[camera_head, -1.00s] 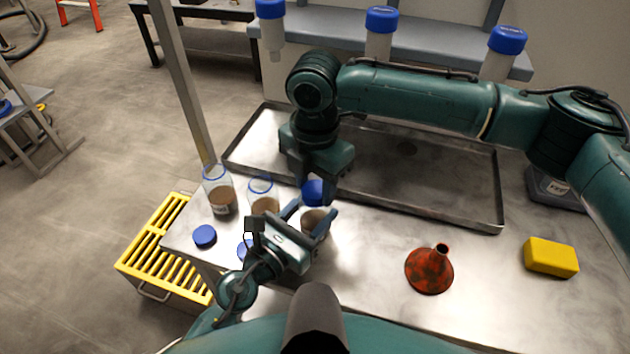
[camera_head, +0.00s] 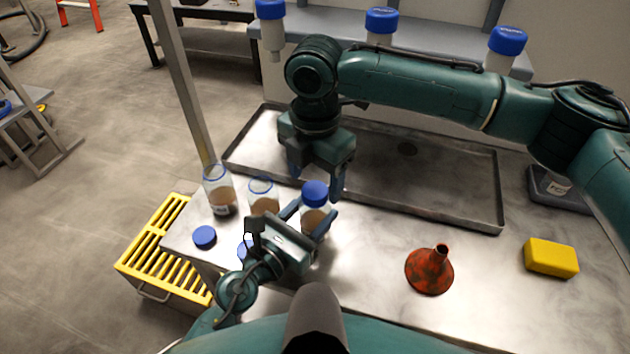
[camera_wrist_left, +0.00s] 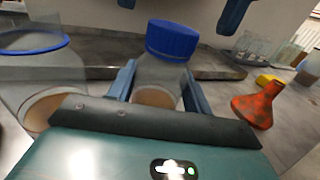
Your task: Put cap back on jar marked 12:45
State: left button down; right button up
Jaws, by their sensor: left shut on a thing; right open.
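A jar (camera_head: 313,218) with brown contents stands at the right of a row of three jars, and a blue cap (camera_head: 315,191) sits on its mouth. My left gripper (camera_head: 312,222) is shut around this jar's body; the left wrist view shows the jar (camera_wrist_left: 158,80) between the fingers with the blue cap (camera_wrist_left: 172,40) on top. My right gripper (camera_head: 318,185) is open, with its fingers just above and behind the cap, apart from it. Two open jars (camera_head: 220,197) (camera_head: 263,200) stand to the left. I cannot read a 12:45 mark on the held jar.
Two loose blue caps (camera_head: 204,236) (camera_head: 243,252) lie near the front left, one partly hidden by my left gripper. An orange-red funnel (camera_head: 429,272) and yellow sponge (camera_head: 551,257) are at the right. A metal tray (camera_head: 440,210) lies behind.

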notch_tip(320, 180, up, 10)
dwell(0.3)
pick_arm(q)
jog(key=c, duration=0.6)
grip_release()
jog(key=shift+o, duration=0.2)
jog(key=b+v, duration=0.3)
jog(key=v, duration=0.9)
jog(key=shift+s+a+f+b, duration=0.1)
jog(key=shift+f+b, duration=0.1)
jog(key=shift+b, duration=0.15)
pick_arm(e)
notch_tip(320, 180, down, 4)
jog(key=shift+r, duration=0.15)
pick_arm(q)
jog(key=shift+s+a+r, duration=0.2)
jog(key=shift+s+a, duration=0.1)
jog(key=shift+s, duration=0.1)
